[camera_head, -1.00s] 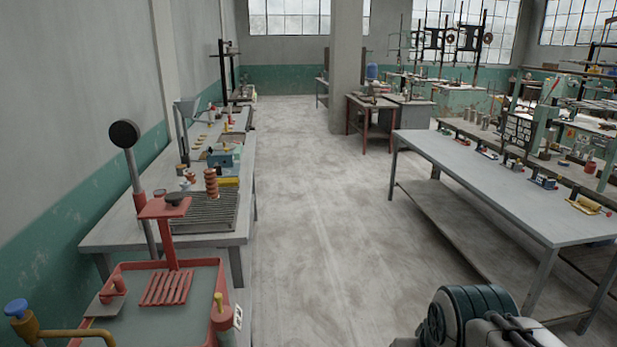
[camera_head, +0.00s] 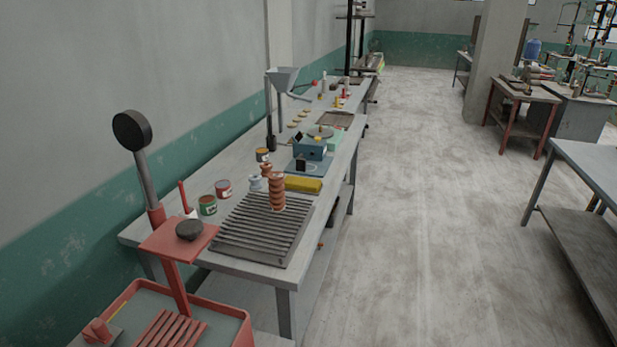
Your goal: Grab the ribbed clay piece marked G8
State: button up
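A ribbed orange-brown clay piece (camera_head: 277,191) stands upright on a dark slatted rack (camera_head: 250,232) on the long grey bench. Part of a smaller orange-brown piece (camera_head: 265,169) shows just behind it, and a pale spool-like piece (camera_head: 255,183) stands to its left. No G8 mark can be read on any of them at this distance. My gripper is not in view.
A red stand with a round black head (camera_head: 131,131) and a red-rimmed tray (camera_head: 225,308) are at the near left. Cans, a yellow block (camera_head: 303,185) and a blue device (camera_head: 309,149) crowd the bench (camera_head: 235,267).

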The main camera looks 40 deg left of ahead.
aim_at(276, 180)
jog(key=u, duration=0.15)
jog(key=i, duration=1.6)
jog(key=u, duration=1.2)
jog(key=i, duration=0.85)
jog(key=u, duration=1.35)
jog(key=i, duration=0.5)
jog(key=u, duration=0.35)
